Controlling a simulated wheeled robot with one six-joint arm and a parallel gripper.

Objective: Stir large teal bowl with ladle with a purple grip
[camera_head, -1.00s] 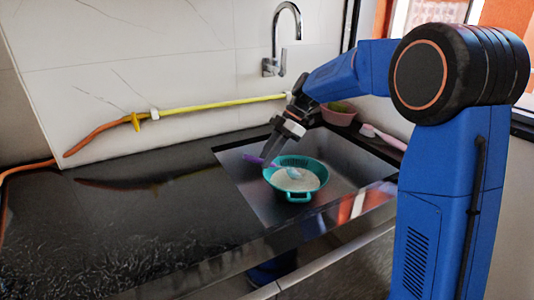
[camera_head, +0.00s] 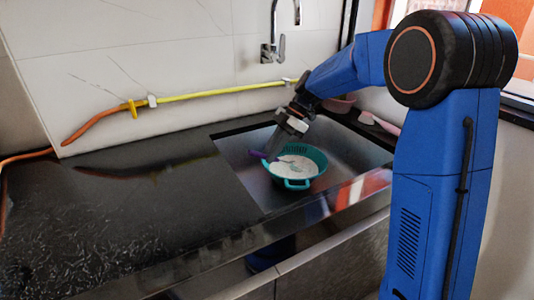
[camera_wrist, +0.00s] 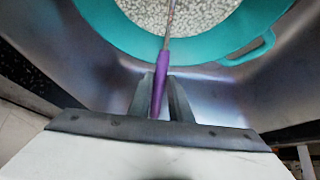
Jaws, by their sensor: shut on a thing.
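The large teal bowl (camera_head: 299,184) sits in the metal sink and holds pale grainy contents. In the wrist view the bowl (camera_wrist: 130,42) fills the top, with its handle at the right. My gripper (camera_head: 268,154) is over the bowl's left rim. In the wrist view my gripper (camera_wrist: 160,98) is shut on the purple grip of the ladle (camera_wrist: 159,82). The ladle's thin shaft runs over the bowl's rim toward the contents. The ladle's head is hard to make out.
The metal sink (camera_head: 240,176) surrounds the bowl. A tap (camera_head: 274,45) is on the wall behind. A yellow and orange hose (camera_head: 210,91) runs along the wall. The dark counter (camera_head: 120,215) at left is clear.

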